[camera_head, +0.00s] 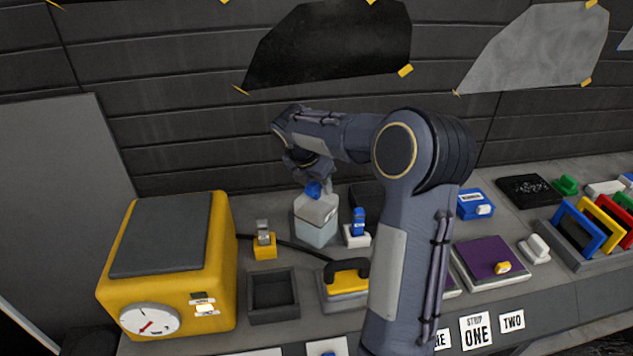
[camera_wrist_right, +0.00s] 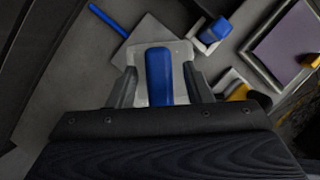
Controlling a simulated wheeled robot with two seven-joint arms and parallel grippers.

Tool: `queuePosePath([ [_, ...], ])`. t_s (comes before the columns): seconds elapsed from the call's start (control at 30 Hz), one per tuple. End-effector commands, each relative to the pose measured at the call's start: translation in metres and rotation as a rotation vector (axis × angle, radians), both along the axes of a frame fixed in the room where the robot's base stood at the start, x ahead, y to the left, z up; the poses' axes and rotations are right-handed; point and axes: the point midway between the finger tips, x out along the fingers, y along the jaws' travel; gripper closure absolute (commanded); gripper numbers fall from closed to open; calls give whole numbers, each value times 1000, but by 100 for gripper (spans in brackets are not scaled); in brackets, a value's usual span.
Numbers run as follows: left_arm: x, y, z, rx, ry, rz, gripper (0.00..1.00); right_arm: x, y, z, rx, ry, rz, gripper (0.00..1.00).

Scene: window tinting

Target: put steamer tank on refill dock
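The steamer tank (camera_head: 316,222) is a pale, boxy container with a blue handle on top, standing on the bench right of the yellow machine. My right gripper (camera_head: 316,186) reaches down over it from behind; the wrist partly hides the fingers. In the right wrist view, the fingers of my right gripper (camera_wrist_right: 160,75) stand apart on either side of the blue handle (camera_wrist_right: 160,75), with gaps beside it. The tank's pale top (camera_wrist_right: 181,52) shows beyond. A dark open square tray (camera_head: 273,318) sits in front; I cannot tell whether it is the refill dock. My left gripper is out of view.
A yellow machine (camera_head: 222,270) with a dial stands left. A small yellow block (camera_head: 265,252), a blue-topped item (camera_head: 358,228) and a yellow tool with a black handle (camera_head: 346,282) crowd the tank. Purple pads (camera_head: 488,257) lie right, partly behind my arm.

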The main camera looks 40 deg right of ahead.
Motion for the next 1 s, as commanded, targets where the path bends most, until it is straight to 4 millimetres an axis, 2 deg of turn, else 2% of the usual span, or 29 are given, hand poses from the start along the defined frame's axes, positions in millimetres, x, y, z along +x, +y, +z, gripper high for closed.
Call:
queuePosePath([
  [0.23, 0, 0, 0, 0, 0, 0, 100, 0, 0, 1, 0, 0, 0, 55],
  [0.37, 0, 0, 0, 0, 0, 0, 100, 0, 2, 9, -1, -2, 1, 55],
  [0.8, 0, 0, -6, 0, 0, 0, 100, -8, 35, 90, 0, -4, 3, 55],
  [1.0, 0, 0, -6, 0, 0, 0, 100, -10, 43, 110, -1, -1, 1, 55],
])
